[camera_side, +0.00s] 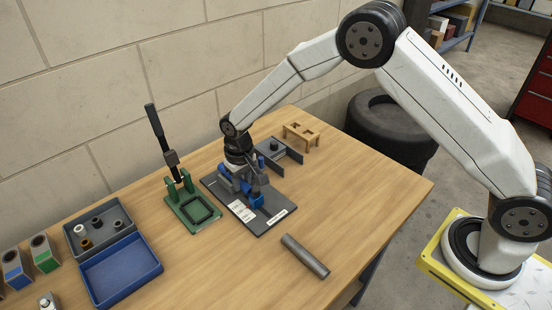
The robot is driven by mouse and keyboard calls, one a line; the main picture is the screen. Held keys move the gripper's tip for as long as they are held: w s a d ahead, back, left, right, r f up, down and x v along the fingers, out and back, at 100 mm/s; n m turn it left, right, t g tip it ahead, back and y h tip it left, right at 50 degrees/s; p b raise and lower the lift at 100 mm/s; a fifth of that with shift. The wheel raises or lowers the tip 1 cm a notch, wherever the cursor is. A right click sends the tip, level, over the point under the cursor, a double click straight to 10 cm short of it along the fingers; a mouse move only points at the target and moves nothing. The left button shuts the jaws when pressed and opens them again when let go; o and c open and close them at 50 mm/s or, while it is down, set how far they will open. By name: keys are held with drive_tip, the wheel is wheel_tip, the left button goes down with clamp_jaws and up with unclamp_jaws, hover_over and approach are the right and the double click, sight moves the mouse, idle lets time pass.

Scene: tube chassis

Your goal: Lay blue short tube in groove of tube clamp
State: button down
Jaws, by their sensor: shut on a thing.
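My gripper (243,177) points down over the dark base plate (267,223) in the middle of the table. It is shut on the blue short tube (226,171), whose end shows to the left of the fingers. The tube clamp (257,199) stands on the base plate, with blue parts just below and to the right of the gripper. The gripper and wrist hide much of the clamp and its groove. I cannot tell whether the tube touches the groove.
A green press (190,212) with an upright black lever stands left of the plate. A grey tube (305,256) lies in front. A grey bracket (285,149) and a wooden stand (301,134) are behind. A blue tray (121,270) and grey parts box (80,249) lie left.

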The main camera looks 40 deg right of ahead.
drive_tip(key=shift+c, duration=1.6)
unclamp_jaws()
drive_tip(key=shift+r, duration=3.9)
drive_tip(key=shift+s, duration=0.1)
drive_tip(key=shift+s+d+r, duration=0.3)
drive_tip(key=shift+s+d, duration=0.05)
drive_tip(key=shift+d, duration=0.15)
drive_tip(key=s+d+r+t, duration=0.1)
drive_tip(key=s+d, duration=0.5)
drive_tip(key=s, duration=0.4)
drive_tip(key=s+d+r+t, duration=0.1)
drive_tip(key=s+d, duration=0.5)
drive_tip(key=s, duration=0.5)
drive_tip(key=shift+s+r, duration=0.15)
drive_tip(key=shift+r, duration=0.25)
